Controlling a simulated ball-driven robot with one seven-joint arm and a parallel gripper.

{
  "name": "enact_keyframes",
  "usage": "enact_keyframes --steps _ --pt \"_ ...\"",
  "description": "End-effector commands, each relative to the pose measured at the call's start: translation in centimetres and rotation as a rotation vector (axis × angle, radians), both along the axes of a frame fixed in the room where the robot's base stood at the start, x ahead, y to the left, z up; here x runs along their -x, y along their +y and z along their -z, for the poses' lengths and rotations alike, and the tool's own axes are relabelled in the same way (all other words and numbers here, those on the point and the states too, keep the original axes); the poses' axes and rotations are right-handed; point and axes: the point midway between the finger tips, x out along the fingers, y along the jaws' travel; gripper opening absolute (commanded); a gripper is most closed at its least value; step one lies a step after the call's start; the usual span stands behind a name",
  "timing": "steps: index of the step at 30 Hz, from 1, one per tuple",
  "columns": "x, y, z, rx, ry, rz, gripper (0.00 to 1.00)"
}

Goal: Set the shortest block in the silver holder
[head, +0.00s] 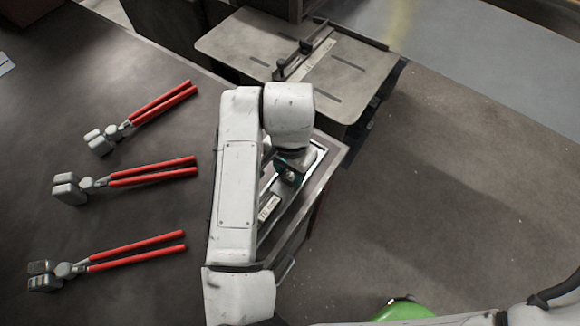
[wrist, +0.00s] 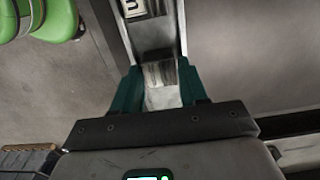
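The silver holder (head: 316,166) is a long, shallow tray on a cabinet top at the table's right edge, partly hidden by my arm. It also shows in the wrist view (wrist: 127,38), running away from my gripper. My gripper (head: 287,178) points down over its far part. In the wrist view its teal fingers (wrist: 162,92) stand on both sides of a grey metal block (wrist: 160,76), which fills the gap between them. Whether the block rests on the holder's floor is hard to tell. No other blocks are clearly visible for comparing height.
A pale plate with dark marks (head: 269,207) lies in the holder's near part. Several red-handled tools, one of them in the middle (head: 150,172), lie on the dark table (head: 110,220) at left. A grey machine table (head: 240,45) stands behind. Open floor lies right.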

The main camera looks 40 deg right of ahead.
Motion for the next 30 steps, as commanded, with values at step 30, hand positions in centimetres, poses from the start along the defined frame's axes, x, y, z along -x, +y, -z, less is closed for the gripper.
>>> enact_keyframes --steps 30 --pt "-0.1 0.0 -7.9 -0.001 -0.003 0.002 0.67"
